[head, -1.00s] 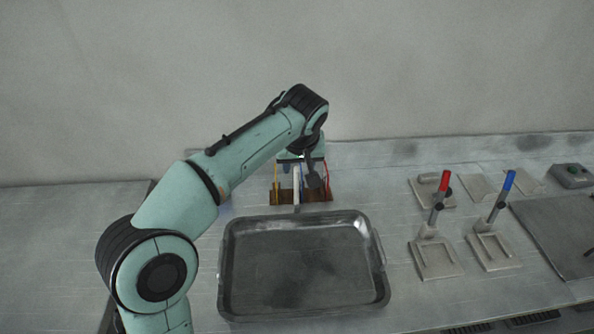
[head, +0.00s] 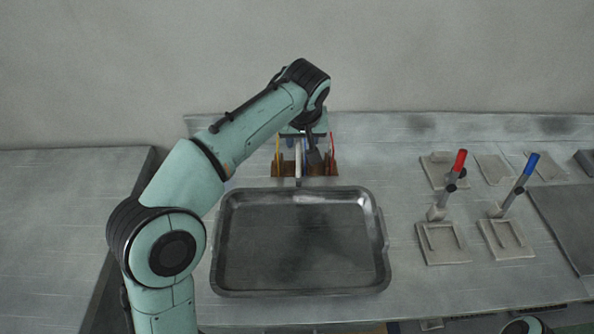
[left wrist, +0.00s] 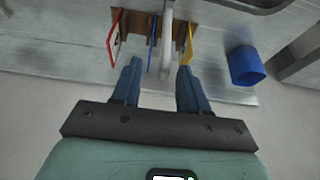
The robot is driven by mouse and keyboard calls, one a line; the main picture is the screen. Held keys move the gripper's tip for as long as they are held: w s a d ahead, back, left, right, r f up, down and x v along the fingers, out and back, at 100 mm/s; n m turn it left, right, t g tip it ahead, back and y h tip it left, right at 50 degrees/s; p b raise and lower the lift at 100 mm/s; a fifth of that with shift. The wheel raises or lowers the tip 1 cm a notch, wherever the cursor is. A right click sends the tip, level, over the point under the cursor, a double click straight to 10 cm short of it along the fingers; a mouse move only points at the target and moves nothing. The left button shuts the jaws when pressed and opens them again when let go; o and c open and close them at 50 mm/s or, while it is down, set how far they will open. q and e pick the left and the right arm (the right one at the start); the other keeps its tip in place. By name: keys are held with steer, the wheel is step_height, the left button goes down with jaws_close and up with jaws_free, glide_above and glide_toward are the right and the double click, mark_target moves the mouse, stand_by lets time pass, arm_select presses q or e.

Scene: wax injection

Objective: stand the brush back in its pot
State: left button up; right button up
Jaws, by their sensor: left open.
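My left gripper (head: 303,140) is over the back of the bench at a small brown rack (head: 288,170). In the left wrist view its two blue-grey fingers (left wrist: 158,70) are apart with nothing held between them. The rack (left wrist: 180,40) holds upright red, blue and yellow tools, and a pale curved bar stands in front of it. A blue pot (left wrist: 246,66) stands beside the rack's yellow end; my arm mostly hides it in the head view. I cannot make out a brush for certain. My right gripper is out of view.
A metal tray (head: 300,290) lies in front of the rack. To the right stand two small fixtures with a red handle (head: 460,160) and a blue handle (head: 531,163). A grey plate (head: 570,225) lies farther right. The bench left of the tray is partly hidden by my arm.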

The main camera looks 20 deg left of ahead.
mark_target(298, 149)
arm_select(q)
steer(key=x, duration=0.6)
steer(key=shift+a+f+b, duration=0.25)
steer(key=shift+a+b, duration=0.05)
steer(key=shift+b, duration=0.1)
jaws_close()
